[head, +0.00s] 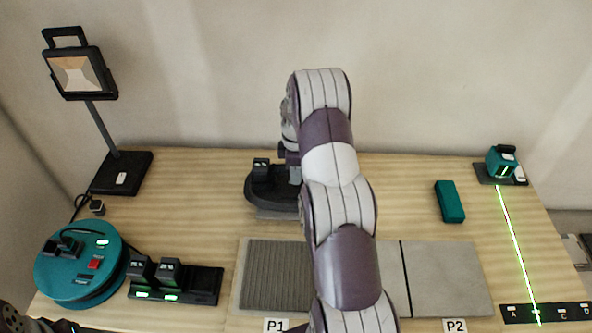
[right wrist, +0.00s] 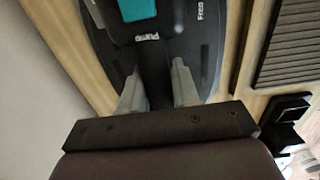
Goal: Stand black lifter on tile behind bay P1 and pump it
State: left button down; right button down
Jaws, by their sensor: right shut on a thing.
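The black lifter (head: 268,188) is at the back of the table, behind bay P1 (head: 272,272), with a grey tile edge (head: 275,213) showing under its front. I cannot tell whether it rests fully on that tile. My right gripper (right wrist: 158,82) is shut on the lifter's dark handle, beside the PUMP label. The right wrist view shows the lifter's dark body (right wrist: 207,45) and a teal part (right wrist: 137,9). In the head view my right arm hides the gripper and the lifter's right side.
A work lamp (head: 80,75) stands back left. A teal reel (head: 75,270) and a black charger (head: 205,285) are front left. A grey tile (head: 445,280) lies at P2. A teal block (head: 450,202) and a laser unit (head: 500,165) are right. Table between lifter and lamp is clear.

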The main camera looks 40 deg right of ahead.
jog(key=shift+f, duration=0.3)
dwell(0.5)
dwell(0.3)
jog(key=c, duration=1)
grip_release()
jog(key=shift+o, duration=1.2)
